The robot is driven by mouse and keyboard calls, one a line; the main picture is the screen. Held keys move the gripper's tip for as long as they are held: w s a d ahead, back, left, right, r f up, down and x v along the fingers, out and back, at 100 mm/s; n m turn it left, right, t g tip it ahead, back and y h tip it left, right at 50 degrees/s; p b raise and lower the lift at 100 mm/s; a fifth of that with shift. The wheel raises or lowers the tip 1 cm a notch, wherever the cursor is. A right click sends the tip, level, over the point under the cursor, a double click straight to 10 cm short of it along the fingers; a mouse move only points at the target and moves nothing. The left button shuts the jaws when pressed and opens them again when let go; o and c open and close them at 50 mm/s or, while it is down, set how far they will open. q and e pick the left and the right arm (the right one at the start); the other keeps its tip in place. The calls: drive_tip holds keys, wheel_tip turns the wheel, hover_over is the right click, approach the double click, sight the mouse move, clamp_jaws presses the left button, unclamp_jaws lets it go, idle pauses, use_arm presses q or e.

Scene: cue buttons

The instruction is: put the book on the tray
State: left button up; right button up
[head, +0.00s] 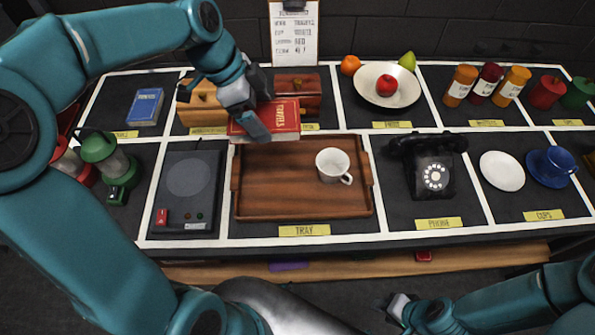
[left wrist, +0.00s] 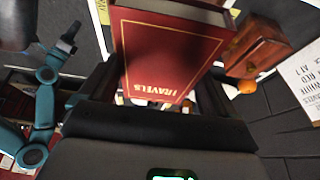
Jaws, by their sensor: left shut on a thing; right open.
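A red book (head: 275,118) with gold lettering is held by my left gripper (head: 252,112). The book shows close up between the fingers in the left wrist view (left wrist: 165,50). In the head view it is over the back left edge of the wooden tray (head: 265,202); its exact height is hard to tell. A white mug (head: 333,165) stands in the tray's upper right part, and the rest of the tray floor is bare. My right gripper (head: 397,308) is open and empty at the bottom, in front of the table.
A blue book (head: 146,106) lies at the back left. Wooden boxes (head: 297,84) stand behind the red book. A black device (head: 186,190) with a red button is left of the tray, and a black telephone (head: 431,170) is right of it. A fruit plate (head: 370,88) stands behind.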

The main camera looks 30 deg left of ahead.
use_arm(q)
wheel_tip(320, 180, down, 14)
drive_tip(key=shift+s+f, duration=0.1)
drive_tip(key=shift+f, duration=0.15)
wheel_tip(320, 180, down, 5)
drive_tip(key=shift+f, duration=0.1)
drive_tip(key=shift+b, duration=0.3)
drive_tip(key=o, duration=0.9)
drive_tip(key=shift+c, duration=0.2)
drive_tip(key=shift+o, duration=0.2)
